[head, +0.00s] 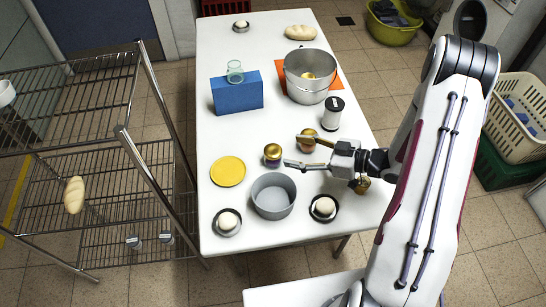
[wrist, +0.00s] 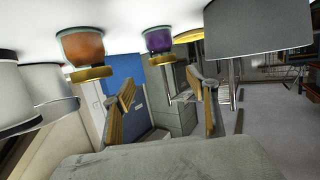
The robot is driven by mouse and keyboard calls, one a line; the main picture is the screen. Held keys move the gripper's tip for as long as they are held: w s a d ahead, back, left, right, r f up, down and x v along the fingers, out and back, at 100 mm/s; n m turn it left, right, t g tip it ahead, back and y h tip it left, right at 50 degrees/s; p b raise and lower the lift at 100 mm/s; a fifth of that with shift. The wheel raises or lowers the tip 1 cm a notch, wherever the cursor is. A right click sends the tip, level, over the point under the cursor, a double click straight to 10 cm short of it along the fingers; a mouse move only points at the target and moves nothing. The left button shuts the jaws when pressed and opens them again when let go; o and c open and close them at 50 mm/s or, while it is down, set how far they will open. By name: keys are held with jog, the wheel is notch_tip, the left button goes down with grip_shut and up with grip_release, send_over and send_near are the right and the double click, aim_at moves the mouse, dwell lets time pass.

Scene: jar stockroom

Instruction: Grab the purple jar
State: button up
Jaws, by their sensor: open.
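The purple jar (head: 272,158) stands upright on the white table with a gold lid. In the wrist view, which is upside down, the purple jar (wrist: 159,40) shows ahead of the gap between my fingers. My gripper (head: 293,150) is open and empty, pointing left toward the jar. Its two fingers also show in the wrist view (wrist: 162,90), apart, with nothing between them. An orange-brown jar (wrist: 83,46) with a gold lid stands close to the upper finger. In the head view this jar (head: 306,146) is partly hidden by that finger.
A grey pot (head: 273,196) stands close to the lower finger. A yellow plate (head: 228,171) lies left of the purple jar. A white canister (head: 332,114), a blue box (head: 237,93) and a large metal pot (head: 306,88) stand farther back. Another gold-lidded jar (head: 361,184) is beside my wrist.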

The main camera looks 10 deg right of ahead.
aim_at(275, 151)
jog(key=shift+w+a+f, duration=0.2)
jog(key=shift+w+a, duration=0.2)
jog(key=shift+a, duration=0.2)
jog(key=shift+a, duration=0.1)
jog(key=shift+w+a+f, duration=0.2)
jog(key=shift+a+f, duration=0.15)
jog(key=shift+a, duration=0.25)
jog(key=shift+w+a+f, duration=0.2)
jog(key=shift+a+f, duration=0.1)
jog(key=shift+a, duration=0.25)
jog(key=shift+x, duration=1.25)
jog(key=c, duration=1.4)
